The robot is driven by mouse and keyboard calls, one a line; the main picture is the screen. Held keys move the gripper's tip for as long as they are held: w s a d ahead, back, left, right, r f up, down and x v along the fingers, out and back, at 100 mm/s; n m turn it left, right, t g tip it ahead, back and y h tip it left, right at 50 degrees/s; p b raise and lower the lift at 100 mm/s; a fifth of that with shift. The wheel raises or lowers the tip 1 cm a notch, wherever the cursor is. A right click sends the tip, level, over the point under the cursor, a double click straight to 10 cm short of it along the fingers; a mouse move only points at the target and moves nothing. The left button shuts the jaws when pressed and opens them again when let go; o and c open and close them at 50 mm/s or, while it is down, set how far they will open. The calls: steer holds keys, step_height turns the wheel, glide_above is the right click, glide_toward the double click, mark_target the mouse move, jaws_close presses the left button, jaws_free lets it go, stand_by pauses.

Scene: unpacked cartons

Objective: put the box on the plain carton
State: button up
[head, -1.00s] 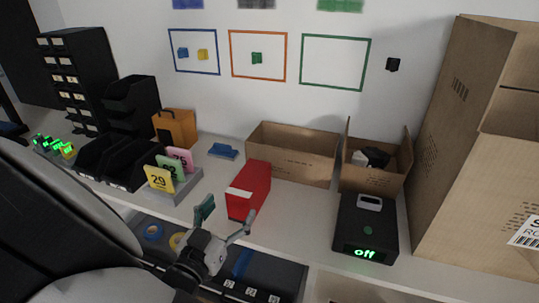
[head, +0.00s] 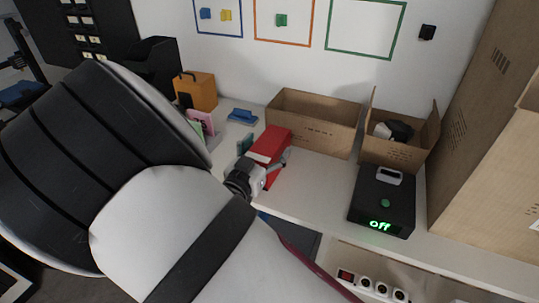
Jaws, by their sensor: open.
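A red box (head: 269,147) with a pale label stands on the white table, in front of the wide open carton. My gripper (head: 264,153) is open at its near side. One finger shows at the box's left and the other overlaps its front right; I cannot tell whether they touch it. My gripper hides the box's lower front. The wide open brown carton (head: 318,137) stands against the wall. A smaller open carton (head: 393,153) with dark and white items inside stands to its right. I cannot tell for certain which carton is the plain one.
A black device (head: 381,211) reading "off" stands front right, with a small grey item (head: 389,177) on top. A tall carton (head: 499,150) fills the right side. Some table between box and device is bare.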

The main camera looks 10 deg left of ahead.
steer(key=c, duration=1.7)
steer(key=shift+r, duration=0.1)
